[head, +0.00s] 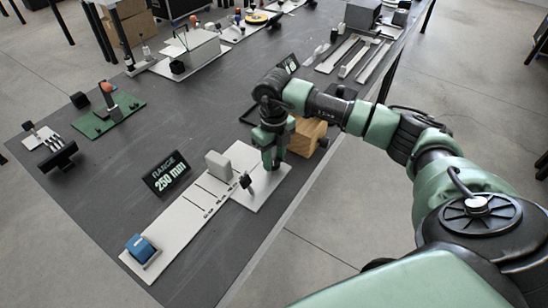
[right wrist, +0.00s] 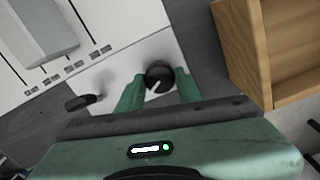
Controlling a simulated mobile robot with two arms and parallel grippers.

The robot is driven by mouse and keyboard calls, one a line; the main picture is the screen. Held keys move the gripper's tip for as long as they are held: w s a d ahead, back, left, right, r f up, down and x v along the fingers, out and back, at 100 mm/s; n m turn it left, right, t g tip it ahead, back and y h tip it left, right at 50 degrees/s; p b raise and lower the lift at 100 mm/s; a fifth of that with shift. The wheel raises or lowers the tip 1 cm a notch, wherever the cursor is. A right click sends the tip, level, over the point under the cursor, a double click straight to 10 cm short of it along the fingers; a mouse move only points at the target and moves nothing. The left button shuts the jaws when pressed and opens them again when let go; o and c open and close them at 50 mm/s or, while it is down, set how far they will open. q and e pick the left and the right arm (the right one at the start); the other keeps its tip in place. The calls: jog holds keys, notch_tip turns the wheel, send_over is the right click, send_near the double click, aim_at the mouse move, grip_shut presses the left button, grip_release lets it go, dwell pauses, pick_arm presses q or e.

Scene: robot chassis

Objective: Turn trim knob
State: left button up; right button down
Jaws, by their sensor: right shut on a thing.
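The trim knob (right wrist: 159,75) is a round black knob with a white pointer line, on a white panel (right wrist: 108,88). In the right wrist view it sits between the two green fingers of my right gripper (right wrist: 160,90), which is shut on it. In the head view my right gripper (head: 272,163) reaches down to the right part of the white panel (head: 245,160), and its fingers mostly hide the knob. My left gripper is not in view.
A small black lever (head: 245,181) stands left of the gripper. A grey block (head: 218,166) and a blue block (head: 140,247) sit on the marked strip. A display (head: 166,173) reads "RANGE 250 mm". A wooden box (head: 308,137) is close to the gripper's right.

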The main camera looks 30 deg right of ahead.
aim_at(274, 161)
jog(key=shift+w+r, duration=0.1)
jog(key=shift+r, duration=0.05)
jog(key=c, duration=0.9)
grip_release()
jog(key=shift+c, duration=0.2)
notch_tip(274, 161, up, 8)
jog(key=shift+f+b, duration=0.15)
jog(key=shift+b, duration=0.3)
jog(key=shift+f, duration=0.1)
